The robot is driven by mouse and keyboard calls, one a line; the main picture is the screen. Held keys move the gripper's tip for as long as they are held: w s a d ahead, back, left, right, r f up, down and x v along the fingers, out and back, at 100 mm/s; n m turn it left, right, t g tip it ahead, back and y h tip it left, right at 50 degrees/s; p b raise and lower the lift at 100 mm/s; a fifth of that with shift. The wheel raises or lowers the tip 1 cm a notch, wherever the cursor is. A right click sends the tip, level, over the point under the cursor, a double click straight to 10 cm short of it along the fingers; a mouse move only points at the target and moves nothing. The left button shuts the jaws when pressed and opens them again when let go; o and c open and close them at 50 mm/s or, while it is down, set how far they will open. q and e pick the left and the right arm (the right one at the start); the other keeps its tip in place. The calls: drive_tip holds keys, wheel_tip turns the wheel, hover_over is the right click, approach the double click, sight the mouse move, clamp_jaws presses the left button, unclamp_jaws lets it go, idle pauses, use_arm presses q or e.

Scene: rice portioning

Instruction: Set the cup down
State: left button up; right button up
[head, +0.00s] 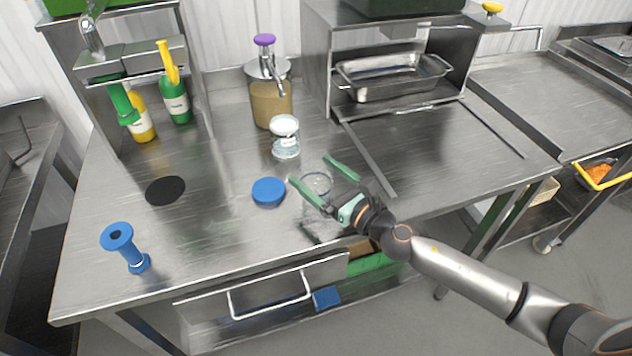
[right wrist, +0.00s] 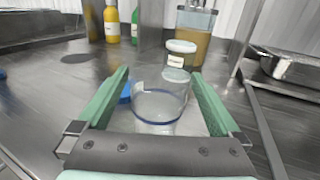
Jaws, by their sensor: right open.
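A clear, see-through cup (head: 318,183) stands on the steel table near its front edge, between the fingers of my right gripper (head: 309,169). In the right wrist view the cup (right wrist: 158,106) shows a blue ring around it and looks empty. The green fingers (right wrist: 160,74) are open on both sides of it, with gaps to its wall. The cup's bottom is partly hidden by the gripper body in that view. My left gripper is not in view.
A blue disc (head: 268,191) lies left of the cup. A clear labelled jar with a white top (head: 285,138) and a brown-filled dispenser (head: 270,102) stand behind. A black disc (head: 165,190) and blue spool-shaped object (head: 128,247) are at left. Bare table lies between.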

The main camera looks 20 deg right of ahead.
drive_tip(key=shift+w+a, duration=0.1)
drive_tip(key=shift+w, duration=0.1)
drive_tip(key=c, duration=1.3)
drive_tip(key=shift+r+p, duration=0.35)
drive_tip(key=shift+r, duration=0.2)
drive_tip(key=s+r+p, duration=0.1)
drive_tip(key=s+r, duration=0.3)
drive_tip(key=s+r+p, duration=0.1)
drive_tip(key=s+r, duration=0.3)
drive_tip(key=s, duration=0.1)
drive_tip(key=s+r, duration=0.4)
drive_tip(key=s, duration=0.1)
drive_tip(key=shift+d+p, duration=0.3)
drive_tip(key=shift+p, duration=0.1)
